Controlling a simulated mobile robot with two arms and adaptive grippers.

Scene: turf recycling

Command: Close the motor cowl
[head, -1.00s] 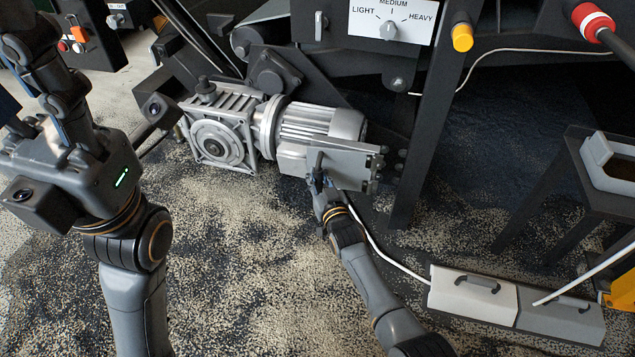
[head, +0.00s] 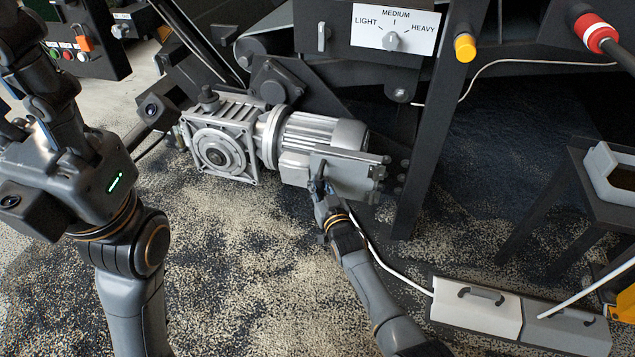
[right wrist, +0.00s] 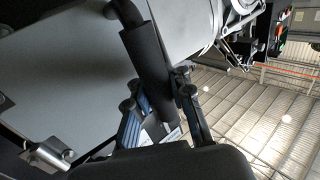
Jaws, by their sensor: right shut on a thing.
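In the right wrist view the cowl (right wrist: 75,75) fills the left side as a pale grey plate. My right gripper (head: 319,187) is at the cowl's left part, shut on its dark handle (head: 320,169). In the right wrist view the fingers (right wrist: 165,105) lie on both sides of the black bar handle (right wrist: 148,60). My left arm is raised at the left of the head view; its finger state is unclear.
A gearbox (head: 219,143) adjoins the motor on the left. A black frame leg (head: 432,150) stands just right of the cowl. A dark stand (head: 560,205) is at the right. Granule-covered floor lies open in front.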

